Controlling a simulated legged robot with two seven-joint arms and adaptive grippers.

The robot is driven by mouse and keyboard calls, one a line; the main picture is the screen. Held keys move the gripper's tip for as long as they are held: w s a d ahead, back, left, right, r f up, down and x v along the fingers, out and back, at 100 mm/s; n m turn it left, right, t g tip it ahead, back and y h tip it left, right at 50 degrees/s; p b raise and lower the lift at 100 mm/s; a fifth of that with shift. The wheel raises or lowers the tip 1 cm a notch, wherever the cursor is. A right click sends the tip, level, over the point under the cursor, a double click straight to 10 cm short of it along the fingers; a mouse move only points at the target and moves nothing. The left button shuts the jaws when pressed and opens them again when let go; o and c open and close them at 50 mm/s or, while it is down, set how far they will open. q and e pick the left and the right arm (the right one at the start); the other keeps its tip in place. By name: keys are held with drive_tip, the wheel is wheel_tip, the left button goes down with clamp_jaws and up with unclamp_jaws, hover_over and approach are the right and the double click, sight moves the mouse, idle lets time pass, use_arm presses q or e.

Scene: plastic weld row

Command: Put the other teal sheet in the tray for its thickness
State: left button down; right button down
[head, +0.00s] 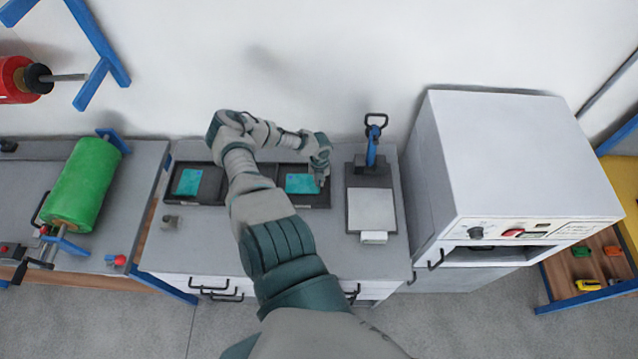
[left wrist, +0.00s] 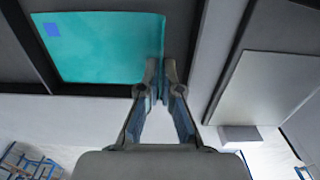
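One teal sheet (head: 187,182) lies in the left dark tray (head: 208,200). The other teal sheet (head: 301,184) is over the right dark tray (head: 317,206); it also shows in the left wrist view (left wrist: 105,45), with a small blue square near one corner. My left gripper (head: 322,180) is at this sheet's right edge. In the left wrist view its fingers (left wrist: 161,88) are close together with the sheet's edge between them. I cannot tell whether the sheet touches the tray floor. A middle dark tray (head: 264,170) is partly hidden by my left arm. My right gripper is out of view.
Right of the trays stands a device with a blue lever (head: 372,150) and a pale plate (head: 371,209). A large white oven-like machine (head: 510,160) is farther right. A green roll (head: 86,185) is at left.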

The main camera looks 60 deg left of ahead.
use_arm(q)
drive_tip(key=shift+w+a, duration=0.2)
drive_tip(key=shift+a, duration=0.15)
drive_tip(key=shift+a+f, duration=0.2)
drive_tip(key=shift+f, duration=0.15)
wheel_tip(320, 180, down, 2)
drive_tip(key=shift+f, duration=0.35)
drive_tip(key=c, duration=1.3)
unclamp_jaws()
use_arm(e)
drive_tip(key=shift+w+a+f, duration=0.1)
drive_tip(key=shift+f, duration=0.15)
